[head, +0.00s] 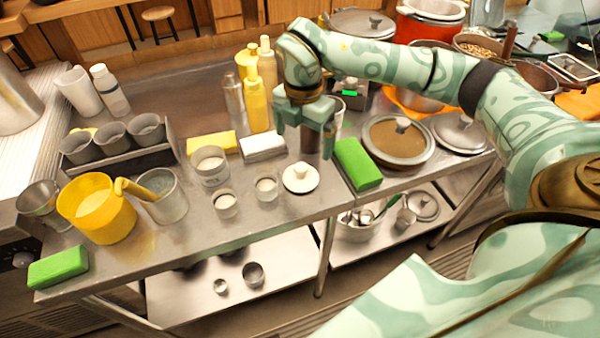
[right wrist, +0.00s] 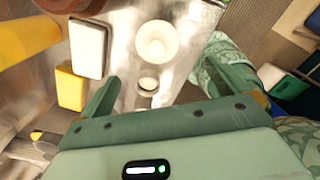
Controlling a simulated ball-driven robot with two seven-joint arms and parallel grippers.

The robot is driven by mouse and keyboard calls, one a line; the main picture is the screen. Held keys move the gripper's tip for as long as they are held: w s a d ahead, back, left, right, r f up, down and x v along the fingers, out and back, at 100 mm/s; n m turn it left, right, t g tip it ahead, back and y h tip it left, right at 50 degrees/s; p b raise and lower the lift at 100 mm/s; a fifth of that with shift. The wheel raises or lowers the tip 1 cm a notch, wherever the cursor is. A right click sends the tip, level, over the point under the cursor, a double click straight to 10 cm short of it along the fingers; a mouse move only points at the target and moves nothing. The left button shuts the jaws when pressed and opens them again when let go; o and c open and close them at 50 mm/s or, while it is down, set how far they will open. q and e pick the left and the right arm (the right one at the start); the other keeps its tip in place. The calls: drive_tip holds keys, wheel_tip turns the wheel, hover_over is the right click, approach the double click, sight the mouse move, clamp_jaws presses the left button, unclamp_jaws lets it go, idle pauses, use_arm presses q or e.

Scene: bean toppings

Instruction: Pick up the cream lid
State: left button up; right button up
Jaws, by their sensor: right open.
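The cream lid (head: 300,178) is a pale round disc with a small knob, lying on the steel counter near its front edge. My right gripper (head: 305,142) is open and empty above and behind the lid, fingers pointing down. In the right wrist view the lid (right wrist: 155,40) shows whole, ahead of the open fingers (right wrist: 162,78) and not between them. A small metal cup with pale contents (head: 266,187) stands just left of the lid; it also shows in the wrist view (right wrist: 148,84). My left gripper is not in view.
A white block (head: 262,147) and a green block (head: 358,164) lie on either side of the gripper. Yellow bottles (head: 256,105) stand behind it. A lidded pan (head: 398,140) is to the right. Small cups (head: 225,204) and a yellow tub (head: 97,207) are left.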

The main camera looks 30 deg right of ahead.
sight(301, 166)
wheel_tip(301, 166, down, 7)
drive_tip(key=shift+r+b, duration=0.1)
drive_tip(key=shift+b, duration=0.55)
drive_tip(key=f, duration=0.1)
drive_tip(key=f+b, duration=0.1)
drive_tip(key=f, duration=0.3)
drive_tip(key=shift+w+f+b, duration=0.15)
drive_tip(key=shift+w+b, duration=0.15)
drive_tip(key=shift+b, duration=0.1)
drive_tip(key=c, duration=0.8)
